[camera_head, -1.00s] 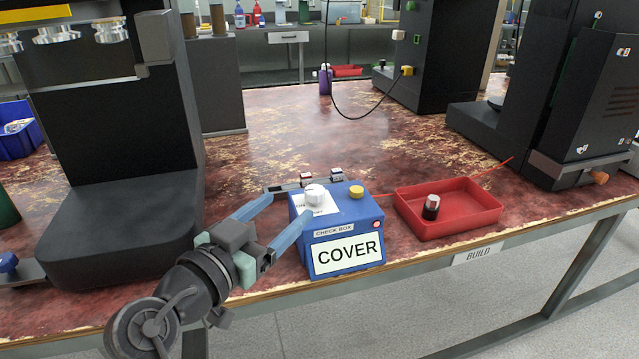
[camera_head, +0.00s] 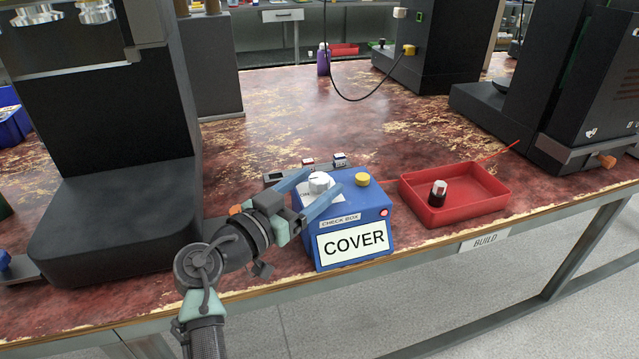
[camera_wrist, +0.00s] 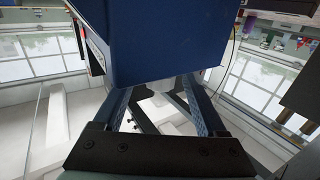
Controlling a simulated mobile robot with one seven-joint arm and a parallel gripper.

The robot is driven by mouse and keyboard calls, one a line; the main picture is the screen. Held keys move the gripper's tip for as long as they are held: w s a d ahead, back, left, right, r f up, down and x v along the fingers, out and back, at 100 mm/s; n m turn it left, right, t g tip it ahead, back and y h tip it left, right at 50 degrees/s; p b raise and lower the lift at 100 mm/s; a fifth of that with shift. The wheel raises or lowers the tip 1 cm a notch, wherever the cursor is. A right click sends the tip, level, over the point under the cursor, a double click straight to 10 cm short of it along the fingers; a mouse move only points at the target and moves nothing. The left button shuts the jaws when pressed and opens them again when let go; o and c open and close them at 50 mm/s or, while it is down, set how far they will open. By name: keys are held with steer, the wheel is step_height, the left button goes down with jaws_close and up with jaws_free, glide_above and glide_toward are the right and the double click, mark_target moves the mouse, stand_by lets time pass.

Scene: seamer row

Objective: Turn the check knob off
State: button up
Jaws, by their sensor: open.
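The check box (camera_head: 345,222) is a blue box at the table's front edge, labelled CHECK BOX and COVER. Its white check knob (camera_head: 319,181) stands on the top left, beside a white label partly hidden by a finger. My gripper (camera_head: 324,184) is open, coming in from the left, with one blue finger behind the knob and the other in front. I cannot tell whether either finger touches it. In the wrist view the blue box (camera_wrist: 155,40) fills the top middle above my fingers; the knob is not clearly made out there.
A yellow button (camera_head: 362,180) sits on the box top and a red light (camera_head: 384,212) on its front. A red tray (camera_head: 440,222) holding a black-and-silver part (camera_head: 438,194) is to the right. A large dark machine (camera_head: 110,195) stands close on the left.

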steer(key=shift+x, duration=0.8)
jaws_close()
